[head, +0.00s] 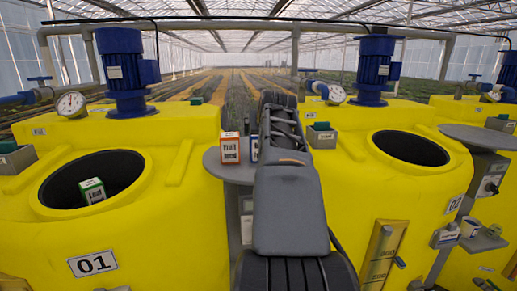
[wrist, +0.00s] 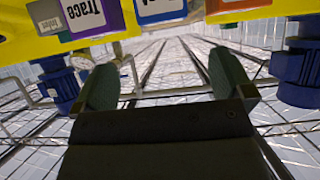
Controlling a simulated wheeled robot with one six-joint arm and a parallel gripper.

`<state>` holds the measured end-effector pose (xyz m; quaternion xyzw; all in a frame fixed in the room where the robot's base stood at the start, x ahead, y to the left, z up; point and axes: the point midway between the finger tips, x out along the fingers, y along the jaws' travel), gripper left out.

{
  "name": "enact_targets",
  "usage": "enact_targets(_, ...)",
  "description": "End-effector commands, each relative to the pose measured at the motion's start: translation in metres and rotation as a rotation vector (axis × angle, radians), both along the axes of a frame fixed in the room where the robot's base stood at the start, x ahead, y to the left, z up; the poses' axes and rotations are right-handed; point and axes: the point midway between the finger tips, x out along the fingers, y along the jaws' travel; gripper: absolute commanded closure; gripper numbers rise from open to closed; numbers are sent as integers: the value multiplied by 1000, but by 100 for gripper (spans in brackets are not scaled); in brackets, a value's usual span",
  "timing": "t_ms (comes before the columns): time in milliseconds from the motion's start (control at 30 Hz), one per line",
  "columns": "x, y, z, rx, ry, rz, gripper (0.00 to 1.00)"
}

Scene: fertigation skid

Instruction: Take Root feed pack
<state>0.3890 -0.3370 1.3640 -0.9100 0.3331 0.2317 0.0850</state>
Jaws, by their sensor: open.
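A blue-edged pack (head: 254,147) shows in part on the small grey stand, left of my arm, which hides the rest. In the wrist view, a blue pack (wrist: 160,12) is cut off by the top edge and its label cannot be read in full; I cannot confirm that it says Root. My gripper (wrist: 165,75) is open and empty in the wrist view, with the packs beyond its fingertips and apart from them. In the head view my own arm hides the gripper.
An orange-red Fruit pack (head: 230,147) stands beside the blue one; a purple Trace pack (wrist: 90,18) is on its other side. A green pack (head: 92,190) sits in the opening of yellow tank 01 (head: 160,220). Tank 02 (head: 400,190) has an open, dark hatch.

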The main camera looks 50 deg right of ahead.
Motion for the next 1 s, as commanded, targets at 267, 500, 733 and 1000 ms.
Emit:
enact_targets(267, 30, -25, -20, 1, 2, 1, 1)
enact_targets(500, 40, -32, -27, 0, 1, 1, 1)
enact_targets(733, 62, -45, -37, 3, 4, 2, 1)
enact_targets(1000, 76, -57, -50, 0, 1, 1, 1)
